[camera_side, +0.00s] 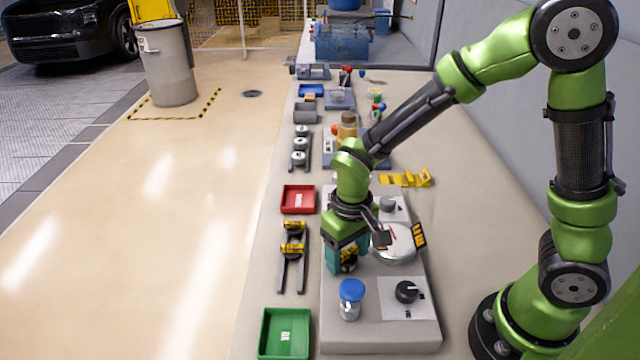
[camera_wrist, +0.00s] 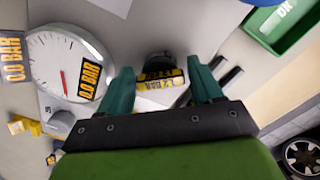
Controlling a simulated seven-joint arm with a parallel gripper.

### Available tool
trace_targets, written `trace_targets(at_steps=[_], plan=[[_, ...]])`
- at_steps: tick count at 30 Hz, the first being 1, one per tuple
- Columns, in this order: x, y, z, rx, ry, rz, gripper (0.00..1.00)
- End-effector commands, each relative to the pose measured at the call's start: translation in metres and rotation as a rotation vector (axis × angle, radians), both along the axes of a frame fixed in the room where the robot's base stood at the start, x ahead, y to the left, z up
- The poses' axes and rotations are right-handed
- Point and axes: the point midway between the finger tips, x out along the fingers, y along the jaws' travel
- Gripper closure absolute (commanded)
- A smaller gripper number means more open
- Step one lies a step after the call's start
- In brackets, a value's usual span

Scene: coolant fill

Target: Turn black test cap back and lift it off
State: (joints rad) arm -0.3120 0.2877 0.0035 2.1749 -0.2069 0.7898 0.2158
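The black test cap (camera_wrist: 160,68) with a yellow "1.2 BAR" label shows between my teal fingertips in the wrist view. In the side view the cap (camera_side: 348,264) is partly hidden under my fingers, on the grey console (camera_side: 350,339). My gripper (camera_wrist: 160,74) points down over the cap with a finger on either side. The fingers look spread, with narrow gaps beside the cap; contact is not clear. My gripper also shows in the side view (camera_side: 347,258).
A round gauge (camera_side: 393,243) with a red needle is close to the right. A blue-lidded bottle (camera_side: 351,299) and black knob (camera_side: 407,292) stand in front. A rack (camera_side: 291,262) with yellow-labelled caps, a red tray (camera_side: 298,213) and a green tray (camera_side: 267,333) lie left.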

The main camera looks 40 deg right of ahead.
Motion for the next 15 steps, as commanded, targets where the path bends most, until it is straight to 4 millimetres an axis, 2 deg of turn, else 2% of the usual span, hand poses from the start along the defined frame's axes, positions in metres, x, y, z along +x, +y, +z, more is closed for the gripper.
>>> trace_targets(at_steps=[1,8,9,12,15], plan=[[0.0001,0.0000,0.0002,0.000,0.000,0.000,0.43],[0.0001,0.0000,0.0003,0.000,0.000,0.000,0.77],[0.0001,0.0000,0.0004,0.000,0.000,0.000,0.53],[0.0002,0.0001,0.0005,0.000,-0.001,0.000,0.67],[0.0003,-0.0002,0.0005,0.000,-0.001,0.039,0.67]])
